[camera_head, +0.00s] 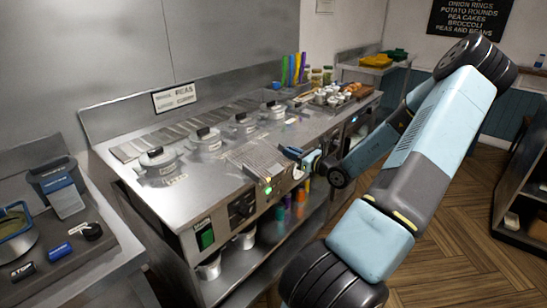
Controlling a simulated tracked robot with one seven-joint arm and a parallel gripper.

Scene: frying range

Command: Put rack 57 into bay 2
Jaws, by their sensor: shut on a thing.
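A flat wire rack (258,158) lies at the front middle of the steel range top (205,178), near its front edge. Its number is too small to read, so I cannot tell that it is rack 57. My gripper (303,159) is at the range's front edge, just right of the rack. It is shut on what looks like the rack's dark handle; the fingertips are small and partly hidden by my wrist. Several lidded round wells (209,138) line the top behind the rack. I cannot read which bay is bay 2.
Small pots (327,96) and jars crowd the range's far right end. A left counter holds a dark bin (57,178) and a round pan (15,228). Pots and coloured bottles stand on the shelf below. The wooden floor (437,262) at right is clear.

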